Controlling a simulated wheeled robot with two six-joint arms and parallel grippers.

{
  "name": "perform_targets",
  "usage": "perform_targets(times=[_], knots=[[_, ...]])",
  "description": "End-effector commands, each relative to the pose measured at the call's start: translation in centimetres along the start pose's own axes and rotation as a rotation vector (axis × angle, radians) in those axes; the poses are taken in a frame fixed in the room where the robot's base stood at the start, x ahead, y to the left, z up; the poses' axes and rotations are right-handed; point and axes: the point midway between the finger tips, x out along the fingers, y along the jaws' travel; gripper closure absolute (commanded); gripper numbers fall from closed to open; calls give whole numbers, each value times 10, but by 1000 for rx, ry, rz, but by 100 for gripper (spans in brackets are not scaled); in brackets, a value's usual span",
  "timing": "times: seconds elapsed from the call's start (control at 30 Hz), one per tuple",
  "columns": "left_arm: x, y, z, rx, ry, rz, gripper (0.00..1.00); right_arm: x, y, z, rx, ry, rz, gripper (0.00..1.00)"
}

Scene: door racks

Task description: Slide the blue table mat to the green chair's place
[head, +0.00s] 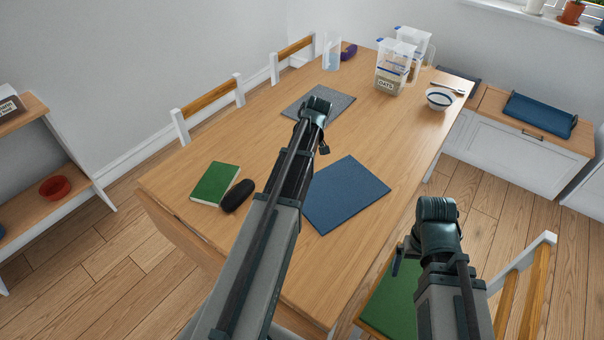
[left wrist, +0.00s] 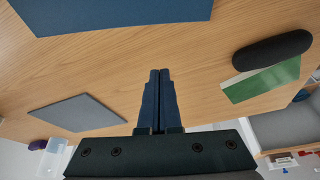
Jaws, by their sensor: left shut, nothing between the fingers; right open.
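The blue table mat (head: 345,193) lies flat on the wooden table, right of my left arm, which hides its left edge in the head view. It also shows at the top of the left wrist view (left wrist: 120,12). The green chair (head: 388,305) stands at the table's near right side, its green seat partly hidden by my right arm. My left gripper (left wrist: 158,72) is shut and empty over the table, apart from the mat. In the head view its fingers are mostly hidden. My right gripper (head: 399,259) is open and empty, above the green seat.
A grey mat (head: 316,102) lies farther back. A green book (head: 214,183) and a black case (head: 238,196) lie left. Oats containers (head: 391,80), a bowl (head: 440,99) and a clear jug (head: 331,52) stand at the back. The table's near end is clear.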

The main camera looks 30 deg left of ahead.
Motion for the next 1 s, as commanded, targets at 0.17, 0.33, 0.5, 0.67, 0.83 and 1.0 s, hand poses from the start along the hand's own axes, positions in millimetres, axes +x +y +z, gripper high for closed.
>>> perform_targets(times=[0.17, 0.33, 0.5, 0.67, 0.83, 1.0], knots=[[2, -1, -3, -12, 3, -1, 100, 1, 0, 0, 0, 0, 0, 0], [8, -1, -2, -10, 2, -1, 100, 8, -1, 0, 0, 0, 0, 0], [24, 0, -1, -10, 2, -1, 100, 23, -2, -1, 0, 0, 0, 0], [46, 0, -1, -11, 1, -1, 100, 43, -4, -2, 0, 0, 0, 0], [72, 0, 0, -9, 1, -1, 100, 67, -6, -4, 0, 0, 0, 0], [97, 0, 0, -9, 1, -1, 100, 91, -9, -5, -1, 0, 0, 0]])
